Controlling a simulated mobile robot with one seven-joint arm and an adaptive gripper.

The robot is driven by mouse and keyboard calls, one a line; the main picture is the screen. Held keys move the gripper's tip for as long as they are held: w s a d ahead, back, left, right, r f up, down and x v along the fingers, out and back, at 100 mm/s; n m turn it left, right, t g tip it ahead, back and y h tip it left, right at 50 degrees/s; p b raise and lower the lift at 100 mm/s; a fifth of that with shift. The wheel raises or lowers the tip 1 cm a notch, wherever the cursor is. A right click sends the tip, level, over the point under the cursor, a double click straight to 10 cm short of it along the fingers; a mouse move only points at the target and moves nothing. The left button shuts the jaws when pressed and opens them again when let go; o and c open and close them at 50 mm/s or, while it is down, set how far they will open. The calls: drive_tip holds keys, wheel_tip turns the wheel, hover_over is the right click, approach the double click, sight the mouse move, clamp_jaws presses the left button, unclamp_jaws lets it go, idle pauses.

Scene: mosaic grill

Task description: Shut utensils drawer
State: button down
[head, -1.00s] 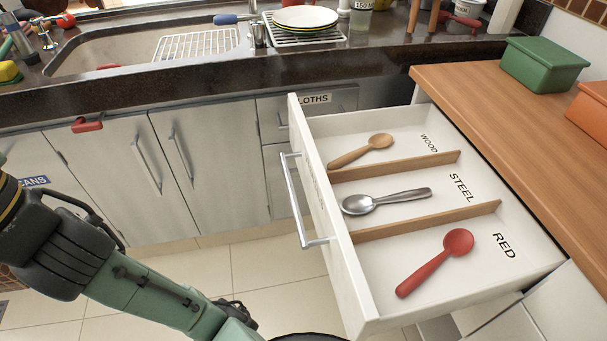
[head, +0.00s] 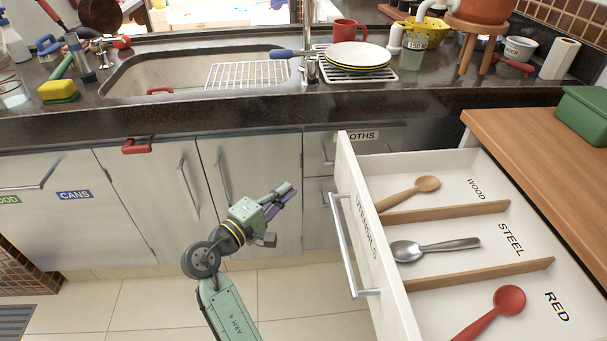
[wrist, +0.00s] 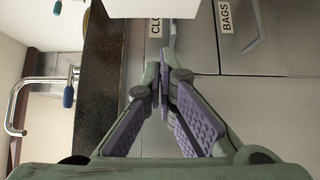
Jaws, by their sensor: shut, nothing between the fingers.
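The utensils drawer (head: 373,238) is pulled out on the right in the head view. It has a long metal handle (head: 352,250) on its white front. Inside, wooden dividers separate a wooden spoon (head: 408,191) at WOOD, a steel spoon (head: 436,247) at STEEL and a red spoon (head: 492,313) at RED. My gripper (head: 287,190) is to the left of the drawer front, apart from it, in front of the lower cabinets. In the wrist view its fingertips (wrist: 165,68) meet with nothing between them. A white panel edge shows at the top of the wrist view.
A wooden counter (head: 535,150) with a green box (head: 586,115) lies at right. The dark sink counter (head: 230,120) runs along the back above closed cabinets. A red handle (head: 136,146) sticks out at left. Tiled floor is clear in front.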

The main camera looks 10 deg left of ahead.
drive_tip(key=s+d+p+x, duration=0.1)
drive_tip(key=d+p+x, duration=0.1)
drive_tip(key=x, duration=1)
drive_tip(key=shift+d+p, duration=0.25)
drive_tip(key=shift+p, duration=0.4)
